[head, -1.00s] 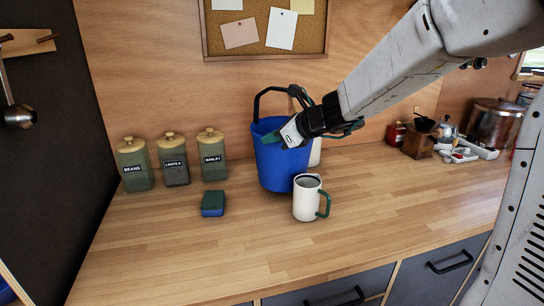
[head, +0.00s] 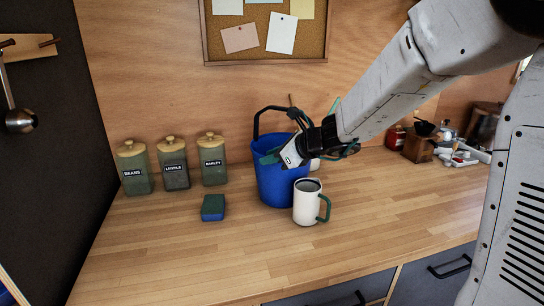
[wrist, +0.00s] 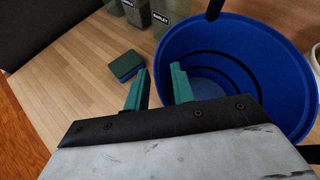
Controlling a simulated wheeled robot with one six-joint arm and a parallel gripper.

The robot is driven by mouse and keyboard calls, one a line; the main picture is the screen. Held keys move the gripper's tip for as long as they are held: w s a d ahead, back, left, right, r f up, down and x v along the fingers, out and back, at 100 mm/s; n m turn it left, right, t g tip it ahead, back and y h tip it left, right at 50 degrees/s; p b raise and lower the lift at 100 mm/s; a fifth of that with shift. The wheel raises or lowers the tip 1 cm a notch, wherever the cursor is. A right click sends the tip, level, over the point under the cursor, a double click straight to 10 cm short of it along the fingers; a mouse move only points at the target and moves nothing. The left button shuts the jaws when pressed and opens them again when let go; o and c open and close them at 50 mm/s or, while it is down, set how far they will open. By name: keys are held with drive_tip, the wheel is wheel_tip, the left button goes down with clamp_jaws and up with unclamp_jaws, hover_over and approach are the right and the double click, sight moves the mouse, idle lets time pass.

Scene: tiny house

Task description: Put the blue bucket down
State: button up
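The blue bucket (head: 270,185) stands upright on the wooden counter, just behind and left of a white mug. Its dark handle is up at the left. My gripper (head: 282,157) is at the bucket's upper part, in front of it. In the wrist view, the open mouth of the bucket (wrist: 215,48) fills the upper right and looks empty. The two green fingertips of my gripper (wrist: 158,88) are spread with a gap between them. The right finger overlaps the bucket's rim and the left one is outside it. Whether a finger touches the rim is unclear.
The white mug (head: 306,203) with a green handle is close to the bucket's front right. A blue-green sponge (head: 213,208) lies to the left. Several green canisters (head: 174,165) line the wall. Bare counter (head: 400,205) lies right of the mug.

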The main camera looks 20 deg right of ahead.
drive_tip(key=shift+r, duration=0.15)
drive_tip(key=v, duration=1.2)
drive_tip(key=s+a+f+n+g+h, duration=0.1)
drive_tip(key=s+f+n+g+h, duration=0.1)
drive_tip(key=s+n, duration=0.8)
drive_tip(key=s+a+f+n+g+h, duration=0.2)
drive_tip(key=s+n+g, duration=0.3)
drive_tip(key=s+n, duration=0.6)
drive_tip(key=s, duration=0.4)
drive_tip(key=shift+h, duration=0.4)
drive_tip(key=shift+o, duration=1.4)
drive_tip(key=s+d+n+h, duration=0.3)
drive_tip(key=s+d+n, duration=0.1)
drive_tip(key=shift+s+d+f+n+g, duration=0.15)
drive_tip(key=shift+s+f+n+g, duration=0.2)
drive_tip(key=shift+f+g, duration=0.1)
drive_tip(key=shift+s+d, duration=0.1)
drive_tip(key=shift+d, duration=0.1)
